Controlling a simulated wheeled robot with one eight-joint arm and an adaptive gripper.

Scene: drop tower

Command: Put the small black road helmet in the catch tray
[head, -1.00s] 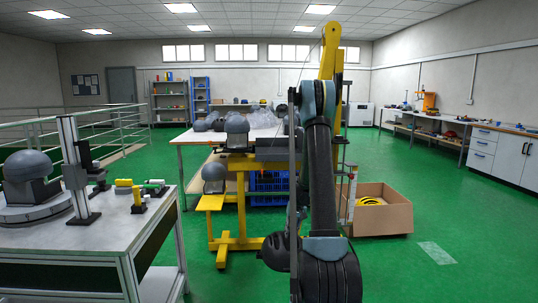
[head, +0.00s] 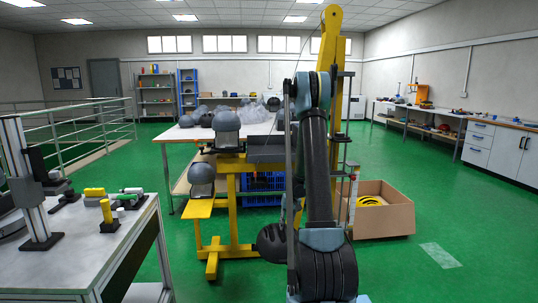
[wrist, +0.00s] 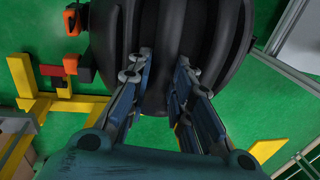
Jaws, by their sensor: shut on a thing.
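The small black road helmet (wrist: 205,40) fills the top of the wrist view, with raised ribs and dark vents. My gripper (wrist: 163,72) is shut on the helmet, its two fingers pressed in among the ribs. In the head view the helmet (head: 271,243) hangs low, left of my arm and in front of the yellow drop tower. My arm hides part of the helmet and my fingers there. A dark grey box-like part (head: 266,150) sits on the tower behind my arm; I cannot tell if it is the catch tray.
The yellow tower (head: 233,210) carries grey headforms (head: 202,175) on its left. A cardboard box (head: 385,215) with yellow contents stands right of it. A workbench (head: 60,265) stands close at left; a white table (head: 175,134) is behind.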

